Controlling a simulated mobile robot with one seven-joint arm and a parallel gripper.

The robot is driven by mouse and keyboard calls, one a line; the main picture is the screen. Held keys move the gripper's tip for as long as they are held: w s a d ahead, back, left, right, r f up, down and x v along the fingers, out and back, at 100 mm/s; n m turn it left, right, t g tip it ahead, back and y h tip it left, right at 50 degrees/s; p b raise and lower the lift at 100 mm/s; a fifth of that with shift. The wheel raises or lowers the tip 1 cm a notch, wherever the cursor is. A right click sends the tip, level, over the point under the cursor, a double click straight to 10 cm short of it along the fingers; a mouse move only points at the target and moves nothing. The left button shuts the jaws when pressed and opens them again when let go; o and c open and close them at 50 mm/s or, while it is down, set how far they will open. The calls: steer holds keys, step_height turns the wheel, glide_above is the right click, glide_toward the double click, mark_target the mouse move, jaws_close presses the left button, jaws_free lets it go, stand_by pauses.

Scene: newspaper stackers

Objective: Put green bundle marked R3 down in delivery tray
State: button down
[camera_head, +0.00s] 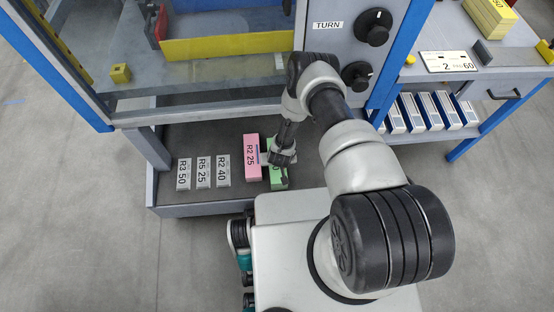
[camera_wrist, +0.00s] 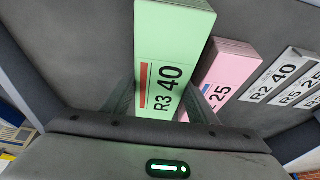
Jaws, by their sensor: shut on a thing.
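The green bundle (camera_wrist: 170,50) marked R3 40 is between my gripper's fingers in the wrist view. In the head view, the green bundle (camera_head: 277,174) shows partly behind my gripper (camera_head: 280,160). My gripper is shut on it, over the dark floor of the tray (camera_head: 180,207) at the foot of the machine. I cannot tell whether the bundle touches the tray floor. A pink bundle (camera_head: 251,157) marked R2 25 stands just left of it in the head view; in the wrist view the pink bundle (camera_wrist: 230,72) is close on the right.
Grey labels R3 50 (camera_head: 184,174), R5 25 (camera_head: 204,172) and R2 40 (camera_head: 223,171) lie on the tray's left part. The machine's glazed front (camera_head: 210,70) overhangs behind. A blue-framed table (camera_head: 490,70) stands at right, with several blue-and-white items below its top.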

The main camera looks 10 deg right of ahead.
steer(key=shift+f, duration=0.15)
steer(key=c, duration=0.7)
jaws_free()
steer(key=shift+r, duration=0.2)
steer(key=p+v, duration=0.3)
steer(key=v, duration=0.9)
